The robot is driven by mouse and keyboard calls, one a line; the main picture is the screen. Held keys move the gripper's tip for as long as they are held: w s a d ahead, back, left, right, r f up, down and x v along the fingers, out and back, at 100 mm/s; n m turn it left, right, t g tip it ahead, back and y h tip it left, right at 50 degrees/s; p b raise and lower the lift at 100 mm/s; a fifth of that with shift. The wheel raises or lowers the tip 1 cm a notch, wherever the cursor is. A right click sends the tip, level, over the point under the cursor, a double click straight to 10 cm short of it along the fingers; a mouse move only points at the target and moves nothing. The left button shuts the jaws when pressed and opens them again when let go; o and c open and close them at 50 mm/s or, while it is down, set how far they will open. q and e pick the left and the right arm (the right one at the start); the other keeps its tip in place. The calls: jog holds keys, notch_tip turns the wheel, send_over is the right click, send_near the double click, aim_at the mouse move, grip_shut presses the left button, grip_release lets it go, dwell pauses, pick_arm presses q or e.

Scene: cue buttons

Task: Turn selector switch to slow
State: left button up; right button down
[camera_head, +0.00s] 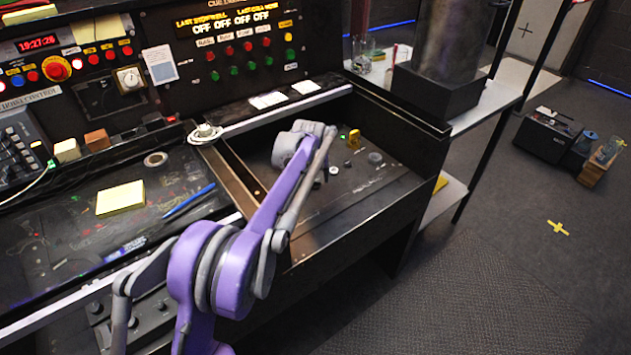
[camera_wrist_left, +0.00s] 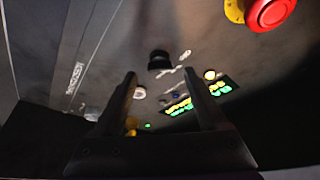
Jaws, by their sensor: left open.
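My left arm reaches over the recessed dark panel (camera_head: 345,205) at the right of the console in the head view. Its gripper is mostly hidden there behind the purple arm and grey wrist. In the left wrist view my left gripper (camera_wrist_left: 160,79) is open, with two dark fingers apart and nothing held. A black knob (camera_wrist_left: 158,60), which looks like the selector switch, shows between and beyond the fingertips, apart from them. White marks beside it are too blurred to read. My right gripper is not in view.
The left wrist view shows a red button (camera_wrist_left: 268,12) on a yellow base and a lit green-yellow block (camera_wrist_left: 183,107). In the head view a yellow knob (camera_head: 353,138) and a grey round knob (camera_head: 375,158) stand on the panel. A yellow note pad (camera_head: 120,198) lies left.

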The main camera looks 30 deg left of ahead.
pick_arm(q)
jog(key=shift+x, duration=1)
grip_shut()
